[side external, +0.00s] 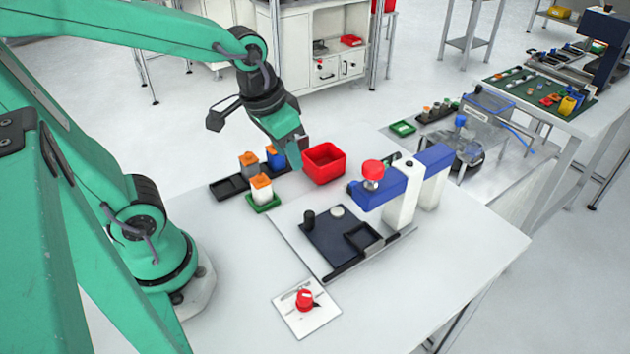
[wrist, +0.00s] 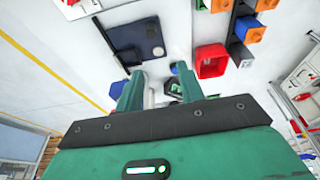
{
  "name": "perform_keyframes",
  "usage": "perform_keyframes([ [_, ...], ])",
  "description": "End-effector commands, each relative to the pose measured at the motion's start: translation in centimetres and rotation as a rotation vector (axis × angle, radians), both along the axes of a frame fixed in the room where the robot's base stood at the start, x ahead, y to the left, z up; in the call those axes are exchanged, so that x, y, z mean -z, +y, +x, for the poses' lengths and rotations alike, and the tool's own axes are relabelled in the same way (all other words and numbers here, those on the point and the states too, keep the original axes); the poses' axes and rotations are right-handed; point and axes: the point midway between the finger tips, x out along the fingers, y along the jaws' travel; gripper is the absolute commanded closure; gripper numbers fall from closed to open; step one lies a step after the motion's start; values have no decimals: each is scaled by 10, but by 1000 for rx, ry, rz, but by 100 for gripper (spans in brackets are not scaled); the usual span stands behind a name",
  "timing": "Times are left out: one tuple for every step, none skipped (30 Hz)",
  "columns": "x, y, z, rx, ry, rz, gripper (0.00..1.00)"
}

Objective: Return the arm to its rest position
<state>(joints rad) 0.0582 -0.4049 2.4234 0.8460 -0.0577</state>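My arm is teal green and reaches over the white table from the left in the side external view. My gripper (side external: 293,150) hangs above the table, pointing down, near the red bin (side external: 325,175). In the wrist view the two green fingers of my gripper (wrist: 161,76) stand apart with a gap between them. I see nothing held in the gap; part of the scene below shows through it. The red bin also shows in the wrist view (wrist: 212,70), right of the fingers. Whether the fingertips clear the bin's rim is hard to tell from the side.
A black tray (side external: 224,188) and a green tray (side external: 252,206) carry orange-topped and blue blocks. A blue-and-white press (side external: 401,205) with a red knob stands beside a dark plate (side external: 325,233). A red button (side external: 305,298) sits on a card in front. The front left table is clear.

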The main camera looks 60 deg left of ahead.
Motion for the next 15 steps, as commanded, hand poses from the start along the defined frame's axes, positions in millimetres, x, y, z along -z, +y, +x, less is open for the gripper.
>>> perform_keyframes([
  [-8, 2, -4, -3, -28, 0, 62],
  [-11, 3, -7, -3, -41, 0, 62],
  [-16, 5, -11, -3, -59, 1, 62],
  [-19, 6, -13, -4, -73, 2, 62],
  [-23, 7, -16, -3, -88, 2, 62],
  [-27, 8, -19, -3, -107, 4, 62],
  [-30, 9, -22, -4, -120, 5, 62],
  [-33, 10, -24, -4, -132, 6, 62],
  [-36, 11, -28, -5, -147, 7, 62],
  [-39, 12, -30, -5, -158, 8, 62],
  [-41, 13, -32, -4, -168, 9, 62],
  [-43, 13, -35, -5, -180, 10, 62],
  [-45, 14, -36, -5, -187, 11, 62],
  [-46, 14, -38, -5, -195, 13, 62],
  [-47, 15, -39, -5, -201, 13, 62],
])
